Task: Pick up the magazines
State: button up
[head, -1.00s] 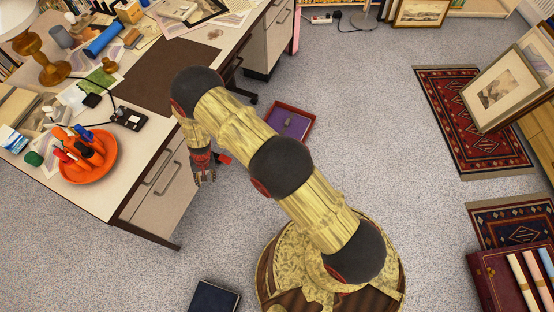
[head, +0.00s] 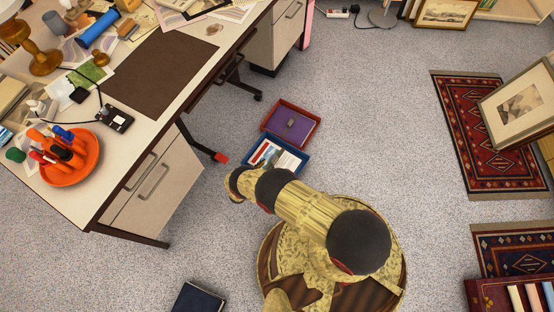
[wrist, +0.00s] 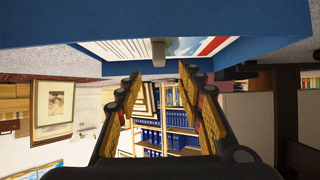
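The magazines (head: 276,158) lie in a blue tray (head: 302,171) on the carpet, just in front of my folded arm in the head view. In the wrist view the magazines (wrist: 125,48) show as a stack of pale edges with a red and blue-green cover, inside the blue tray (wrist: 60,25) across the top. A small grey block (wrist: 158,52) stands out at the magazines' edge. My gripper (wrist: 160,73) is open, its two fingers spread either side of that block, with nothing visible between them.
A red tray (head: 316,121) with a purple item (head: 291,124) adjoins the blue tray. A dark book (head: 198,299) lies on the floor.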

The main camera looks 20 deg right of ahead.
jog(key=x, duration=0.2)
jog(key=shift+d+f+b, duration=0.1)
jog(key=shift+d+b, duration=0.25)
jog(key=shift+b, duration=0.05)
jog(key=b+x, duration=0.1)
jog(key=x, duration=0.3)
jog(key=shift+w+d+f+b, duration=0.1)
jog(key=shift+w+f+b, duration=0.05)
jog(key=shift+f+b, duration=0.25)
jog(key=shift+w+d, duration=0.2)
jog(key=shift+w, duration=0.1)
jog(key=shift+c, duration=1.4)
grip_shut()
